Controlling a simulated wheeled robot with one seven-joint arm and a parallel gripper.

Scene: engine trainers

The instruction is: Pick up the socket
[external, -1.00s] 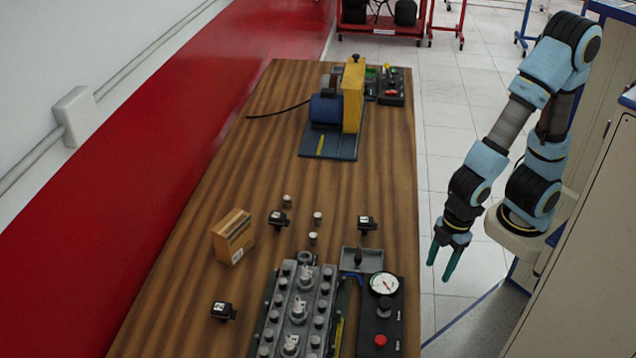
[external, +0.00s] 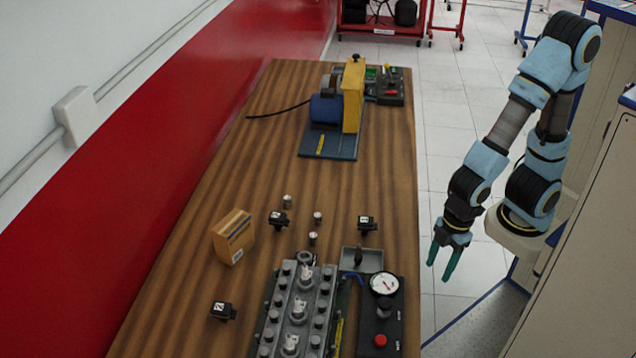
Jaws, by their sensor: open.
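Three small silver cylinders stand on the wooden bench: one at the back left (external: 287,201), one at the right (external: 317,218) and one nearer the front (external: 313,239). They look like sockets, but they are too small to tell which one is the socket. My gripper (external: 444,262) is open and empty, with its green fingers pointing down. It hangs beyond the right edge of the bench, over the floor, apart from all the objects.
The middle-back surface is clear.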

